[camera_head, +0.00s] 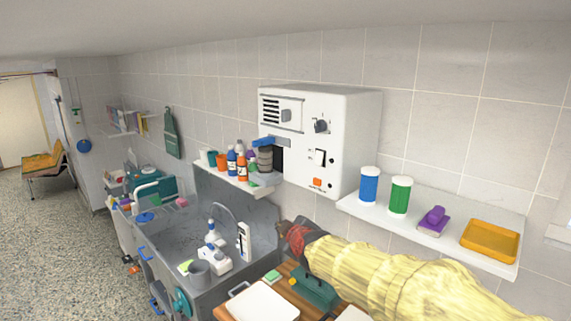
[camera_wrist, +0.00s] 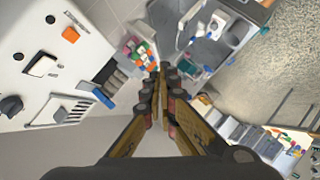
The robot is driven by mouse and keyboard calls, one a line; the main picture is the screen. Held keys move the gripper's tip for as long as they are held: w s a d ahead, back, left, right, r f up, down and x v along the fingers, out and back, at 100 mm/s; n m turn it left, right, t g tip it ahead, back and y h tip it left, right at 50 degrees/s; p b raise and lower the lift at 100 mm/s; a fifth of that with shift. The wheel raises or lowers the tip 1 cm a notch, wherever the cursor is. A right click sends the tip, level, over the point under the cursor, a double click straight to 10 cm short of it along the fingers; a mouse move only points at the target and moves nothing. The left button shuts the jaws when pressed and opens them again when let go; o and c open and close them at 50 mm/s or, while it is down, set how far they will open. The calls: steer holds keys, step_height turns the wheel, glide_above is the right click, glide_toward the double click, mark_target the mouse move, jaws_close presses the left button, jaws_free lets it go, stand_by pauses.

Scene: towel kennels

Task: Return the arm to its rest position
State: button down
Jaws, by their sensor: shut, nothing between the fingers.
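My arm, in a yellow sleeve, reaches in from the lower right in the head view. My gripper (camera_head: 286,229) is at its end, below the white wall unit and beside the right edge of the sink. In the wrist view the two fingers of my gripper (camera_wrist: 163,78) come together at the tips. They are shut with nothing held between them. The sleeve hides part of the table and wall behind it.
The white wall unit (camera_head: 350,137) juts out above my gripper. A right shelf (camera_head: 440,240) with canisters and a yellow tray (camera_head: 490,240) is close above my arm. A wooden table (camera_head: 228,312) and green case (camera_head: 314,287) lie below. The sink (camera_head: 190,232) is left.

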steer(key=s+d+f+m+g+h+b, duration=0.1)
steer(key=s+d+f+m+b, duration=0.3)
steer(key=s+f, duration=0.5)
steer(key=s+d+f+m+g+h+b, duration=0.1)
steer(key=s+d+f+m+g+b, duration=0.3)
steer(key=s, duration=1.4)
steer(key=s+d+f+m+g+h+b, duration=0.1)
steer(key=s+d+f+m+b, duration=0.3)
steer(key=s+d+f+b, duration=0.7)
steer(key=s+f+g+b, duration=0.1)
steer(key=s+f, duration=0.2)
steer(key=f, duration=0.1)
steer(key=shift+f+m, duration=0.3)
